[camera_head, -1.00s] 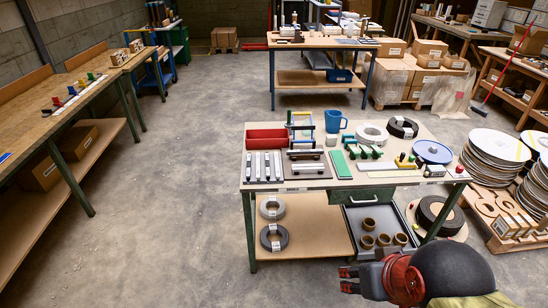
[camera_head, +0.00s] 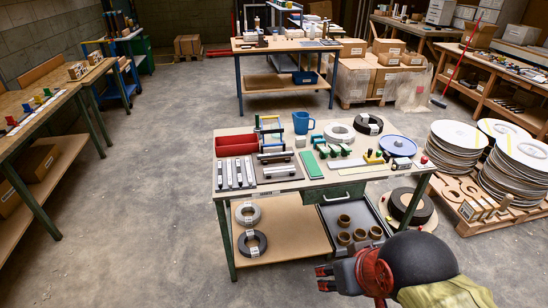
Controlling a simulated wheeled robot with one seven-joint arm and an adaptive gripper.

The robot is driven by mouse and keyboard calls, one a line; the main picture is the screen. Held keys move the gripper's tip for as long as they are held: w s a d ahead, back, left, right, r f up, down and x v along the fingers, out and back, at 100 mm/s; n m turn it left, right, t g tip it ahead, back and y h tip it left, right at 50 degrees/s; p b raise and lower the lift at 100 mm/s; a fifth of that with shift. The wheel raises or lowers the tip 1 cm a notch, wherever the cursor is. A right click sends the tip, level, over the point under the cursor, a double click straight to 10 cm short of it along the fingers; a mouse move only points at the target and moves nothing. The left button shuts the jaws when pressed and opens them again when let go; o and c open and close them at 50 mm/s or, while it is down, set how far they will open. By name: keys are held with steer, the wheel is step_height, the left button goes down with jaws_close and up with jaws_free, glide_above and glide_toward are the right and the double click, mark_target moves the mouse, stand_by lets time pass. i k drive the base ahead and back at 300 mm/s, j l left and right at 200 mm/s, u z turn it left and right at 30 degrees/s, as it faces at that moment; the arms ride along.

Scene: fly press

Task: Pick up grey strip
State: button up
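Several long grey strips (camera_head: 239,173) lie side by side at the front left of the middle table (camera_head: 262,188), pointing away from me. Right of them, grey bars (camera_head: 279,171) rest on a dark plate; I cannot tell if these count as strips. My gripper (camera_head: 322,278) is low at the front, short of the table and well to the right of the strips. Its dark, red-marked fingers point left and look apart, with nothing between them.
Behind the strips stands a red bin (camera_head: 236,145). Stacked discs (camera_head: 456,145) on a pallet stand close on the right. The floor left of the table is clear.

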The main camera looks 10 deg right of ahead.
mark_target(287, 153)
steer(key=i, duration=2.15)
